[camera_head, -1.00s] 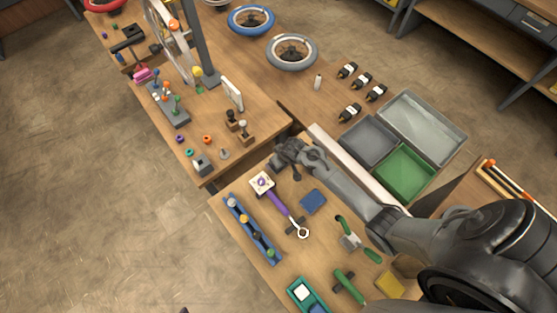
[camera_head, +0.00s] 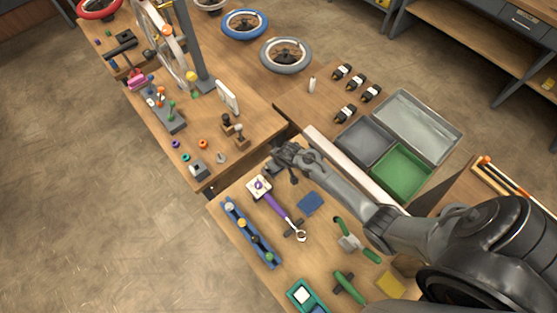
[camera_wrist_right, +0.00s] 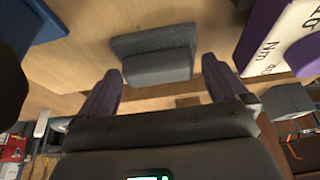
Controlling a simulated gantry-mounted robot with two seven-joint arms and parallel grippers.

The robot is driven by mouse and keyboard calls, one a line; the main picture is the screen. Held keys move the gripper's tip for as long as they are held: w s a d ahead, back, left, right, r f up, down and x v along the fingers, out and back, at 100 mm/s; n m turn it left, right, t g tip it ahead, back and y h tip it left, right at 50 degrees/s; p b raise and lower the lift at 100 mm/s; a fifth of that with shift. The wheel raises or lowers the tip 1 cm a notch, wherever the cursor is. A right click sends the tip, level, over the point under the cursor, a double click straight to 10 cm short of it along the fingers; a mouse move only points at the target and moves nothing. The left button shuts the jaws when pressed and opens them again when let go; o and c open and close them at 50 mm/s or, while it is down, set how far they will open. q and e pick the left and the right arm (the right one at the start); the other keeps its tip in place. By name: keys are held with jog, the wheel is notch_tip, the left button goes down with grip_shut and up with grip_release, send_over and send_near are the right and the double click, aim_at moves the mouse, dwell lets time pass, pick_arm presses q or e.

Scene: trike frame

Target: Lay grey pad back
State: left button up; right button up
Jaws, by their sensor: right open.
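The grey pad (camera_wrist_right: 153,55) shows in the right wrist view as a thick dark grey block with a lighter front face, on a wooden surface. It appears between and beyond the fingertips of my right gripper (camera_wrist_right: 162,75). Those fingers are apart, with nothing held between them. In the head view my right gripper (camera_head: 284,165) is over the near bench, by its back edge. I cannot clearly make out the pad there beside the dark gripper. My left gripper is not in view.
A purple-handled wrench (camera_head: 272,202) with a white head lies close to the right gripper. A blue pad (camera_head: 310,203) and a blue rack (camera_head: 249,233) are nearby. Grey and green bins (camera_head: 402,170) stand to the right. Some bench is bare around the blue pad.

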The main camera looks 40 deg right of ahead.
jog(key=p+v, duration=0.2)
jog(key=v, duration=0.9)
jog(key=s+a+r, duration=0.3)
jog(key=s+r, duration=0.1)
jog(key=s, duration=0.2)
jog(key=s+a+r+n, duration=0.1)
jog(key=s+a+r, duration=0.2)
jog(key=s, duration=0.4)
jog(key=s+a+r+n+g, duration=0.1)
jog(key=s+a+r, duration=0.3)
jog(key=s+r, duration=0.2)
jog(key=shift+s, duration=0.15)
